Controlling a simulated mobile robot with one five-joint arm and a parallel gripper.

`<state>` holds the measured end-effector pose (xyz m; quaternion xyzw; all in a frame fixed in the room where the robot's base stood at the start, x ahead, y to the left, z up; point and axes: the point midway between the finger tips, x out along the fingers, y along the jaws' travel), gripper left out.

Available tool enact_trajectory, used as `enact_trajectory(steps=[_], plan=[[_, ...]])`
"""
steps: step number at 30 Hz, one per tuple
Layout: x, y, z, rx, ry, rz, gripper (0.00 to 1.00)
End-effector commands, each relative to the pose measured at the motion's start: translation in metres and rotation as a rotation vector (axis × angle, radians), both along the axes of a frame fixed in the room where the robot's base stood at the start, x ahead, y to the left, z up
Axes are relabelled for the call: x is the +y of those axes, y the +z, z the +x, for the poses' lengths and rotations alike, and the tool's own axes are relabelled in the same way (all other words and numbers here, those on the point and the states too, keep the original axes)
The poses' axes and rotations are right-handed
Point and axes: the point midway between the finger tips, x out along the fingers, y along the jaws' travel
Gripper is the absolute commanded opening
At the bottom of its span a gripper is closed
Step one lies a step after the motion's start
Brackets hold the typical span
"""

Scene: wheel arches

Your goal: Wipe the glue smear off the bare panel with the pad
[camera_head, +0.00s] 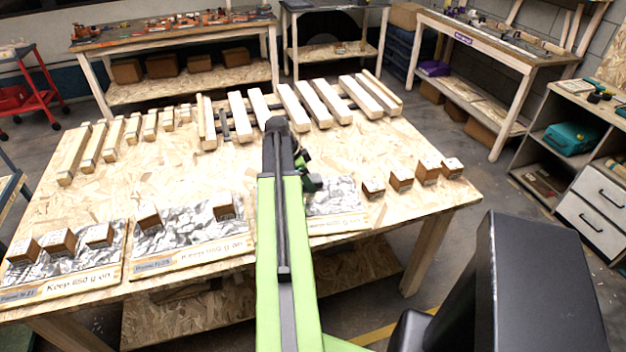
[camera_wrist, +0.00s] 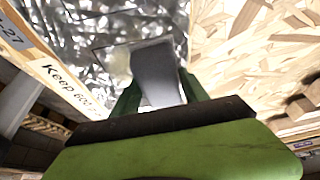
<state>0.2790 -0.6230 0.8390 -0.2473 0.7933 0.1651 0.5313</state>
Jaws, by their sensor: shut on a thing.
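The bare panel (camera_head: 343,196) is crinkled silver foil on a wooden board near the table's front edge. My arm hides its left part in the head view. It fills the upper left of the wrist view (camera_wrist: 72,45), with a label strip reading "Keep 60…". My gripper (camera_head: 310,183) is over the panel's left part. In the wrist view its green fingers (camera_wrist: 160,92) are shut on a flat grey pad (camera_wrist: 155,70). A pale, dull patch (camera_wrist: 118,62) beside the pad's left edge looks like the glue smear. Whether the pad touches the foil I cannot tell.
Two other foil panels (camera_head: 190,242) (camera_head: 75,276) to the left carry wooden blocks. Several blocks (camera_head: 401,179) stand just right of the bare panel. Rows of wooden bars (camera_head: 305,103) lie at the back of the table (camera_head: 230,170). The table's middle is clear.

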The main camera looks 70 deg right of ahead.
Motion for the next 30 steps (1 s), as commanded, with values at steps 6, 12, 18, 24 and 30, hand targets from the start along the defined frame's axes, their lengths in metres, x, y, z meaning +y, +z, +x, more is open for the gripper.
enact_trajectory(steps=[6,12,18,24,30], plan=[[0.009,-0.001,-0.006,0.001,-0.001,0.000,0.20],[0.027,-0.003,-0.017,0.000,-0.001,0.000,0.20],[0.034,-0.003,-0.020,0.001,-0.002,0.003,0.20],[0.042,-0.003,-0.025,0.001,-0.003,0.005,0.20],[0.060,-0.002,-0.035,0.001,-0.003,0.005,0.20]])
